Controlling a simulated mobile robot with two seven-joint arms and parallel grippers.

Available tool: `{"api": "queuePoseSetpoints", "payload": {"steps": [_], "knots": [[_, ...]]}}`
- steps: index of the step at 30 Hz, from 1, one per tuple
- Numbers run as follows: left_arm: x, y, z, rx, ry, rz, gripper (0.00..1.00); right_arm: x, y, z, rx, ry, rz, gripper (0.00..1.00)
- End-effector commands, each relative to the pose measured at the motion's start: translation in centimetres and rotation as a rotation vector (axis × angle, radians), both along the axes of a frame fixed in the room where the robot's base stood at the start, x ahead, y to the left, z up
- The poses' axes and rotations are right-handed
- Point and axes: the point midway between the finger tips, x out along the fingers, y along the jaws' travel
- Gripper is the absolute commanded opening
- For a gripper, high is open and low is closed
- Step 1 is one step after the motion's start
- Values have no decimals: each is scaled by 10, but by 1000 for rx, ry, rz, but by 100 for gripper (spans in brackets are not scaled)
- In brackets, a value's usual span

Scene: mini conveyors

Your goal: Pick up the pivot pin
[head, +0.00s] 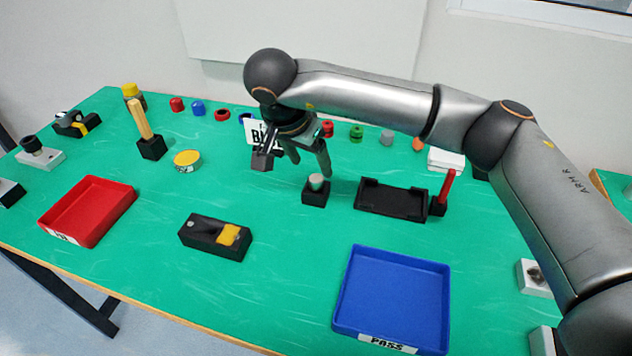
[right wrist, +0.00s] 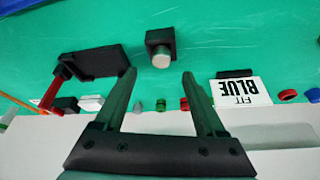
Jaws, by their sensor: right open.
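A short light-grey pin, which looks like the pivot pin (head: 316,182), stands upright in a small black block (head: 315,197) near the middle of the green table. In the right wrist view the pin (right wrist: 161,60) and its block (right wrist: 160,38) lie just beyond the fingertips, roughly centred between them. My right gripper (head: 294,160) is open and empty, above the table, a little behind and to the left of the pin in the head view. It also shows in the right wrist view (right wrist: 159,80). My left gripper is not in view.
A black tray (head: 391,215) and a red stick (head: 447,185) in a holder stand right of the pin. A "FIT BLUE" card (right wrist: 241,92) and several coloured caps line the back. A blue tray (head: 440,300), a red tray (head: 121,205) and a black box (head: 200,236) stand nearer.

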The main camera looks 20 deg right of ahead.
Motion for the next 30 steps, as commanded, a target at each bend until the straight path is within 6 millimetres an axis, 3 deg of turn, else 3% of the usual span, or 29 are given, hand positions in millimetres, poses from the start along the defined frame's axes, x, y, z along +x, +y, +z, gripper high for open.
{"api": "queuePoseSetpoints", "payload": {"steps": [5,13,22,30], "knots": [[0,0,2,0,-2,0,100,3,-4,-13,0,2,1,72],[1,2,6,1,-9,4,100,12,-14,-48,0,2,1,72],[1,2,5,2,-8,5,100,14,-15,-54,0,-1,1,72],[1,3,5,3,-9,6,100,14,-15,-53,0,-1,1,43]]}}
